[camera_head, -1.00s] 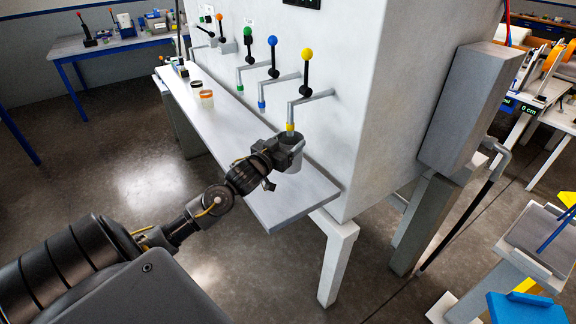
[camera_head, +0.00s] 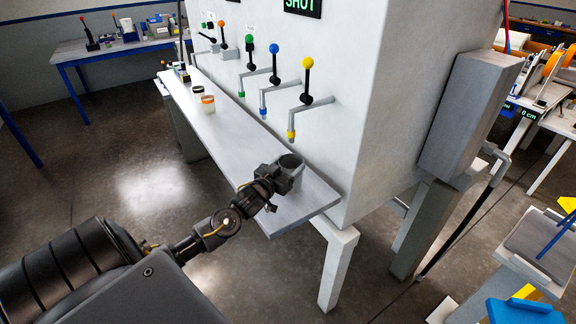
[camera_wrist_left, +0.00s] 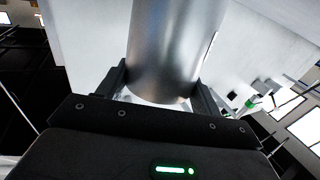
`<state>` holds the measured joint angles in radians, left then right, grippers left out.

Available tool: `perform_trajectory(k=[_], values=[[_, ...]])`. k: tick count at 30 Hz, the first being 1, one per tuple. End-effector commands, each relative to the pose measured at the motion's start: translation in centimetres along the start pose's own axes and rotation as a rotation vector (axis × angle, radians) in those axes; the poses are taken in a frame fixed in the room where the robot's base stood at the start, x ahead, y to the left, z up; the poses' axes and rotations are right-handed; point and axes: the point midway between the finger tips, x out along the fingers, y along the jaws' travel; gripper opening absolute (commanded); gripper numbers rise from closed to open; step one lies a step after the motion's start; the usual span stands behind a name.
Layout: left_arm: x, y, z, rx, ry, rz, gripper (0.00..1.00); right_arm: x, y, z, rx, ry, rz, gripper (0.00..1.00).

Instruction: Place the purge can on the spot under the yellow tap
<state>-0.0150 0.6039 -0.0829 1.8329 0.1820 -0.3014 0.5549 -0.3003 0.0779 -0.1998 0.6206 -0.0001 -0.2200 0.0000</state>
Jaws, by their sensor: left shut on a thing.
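The grey metal purge can (camera_head: 291,168) is held upright, as far as I can tell, by my left gripper (camera_head: 279,177). In the head view it appears at the shelf, below the yellow tap (camera_head: 305,100). In the left wrist view the can (camera_wrist_left: 175,45) stands between the two fingers of my left gripper (camera_wrist_left: 165,95), which are shut on it. The can's open top is clear of the tap's yellow nozzle. I cannot tell whether its base touches the shelf. The spot under the tap is not distinguishable. My right gripper is not in view.
The narrow shelf (camera_head: 225,135) runs along the white cabinet (camera_head: 365,110). Blue (camera_head: 274,65), green (camera_head: 249,55) and orange (camera_head: 221,35) taps stand farther along. A display above reads "SHUT".

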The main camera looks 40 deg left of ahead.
Motion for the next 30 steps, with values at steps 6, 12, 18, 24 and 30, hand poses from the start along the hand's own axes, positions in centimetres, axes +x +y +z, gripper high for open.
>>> perform_trajectory(k=[6,12,18,24,30], values=[[0.0,0.0,0.1,0.0,-0.001,0.0,0.87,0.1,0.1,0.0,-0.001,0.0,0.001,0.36],[0.0,0.0,0.1,0.0,-0.001,0.0,0.87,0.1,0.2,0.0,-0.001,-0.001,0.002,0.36],[-0.8,0.0,0.1,0.0,-0.002,0.001,0.87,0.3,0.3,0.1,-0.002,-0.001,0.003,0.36],[-4.7,0.0,0.3,-0.001,-0.003,0.001,0.87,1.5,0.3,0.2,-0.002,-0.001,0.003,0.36],[-8.8,0.0,0.2,-0.001,-0.003,0.001,0.87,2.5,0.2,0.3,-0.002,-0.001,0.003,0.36]])
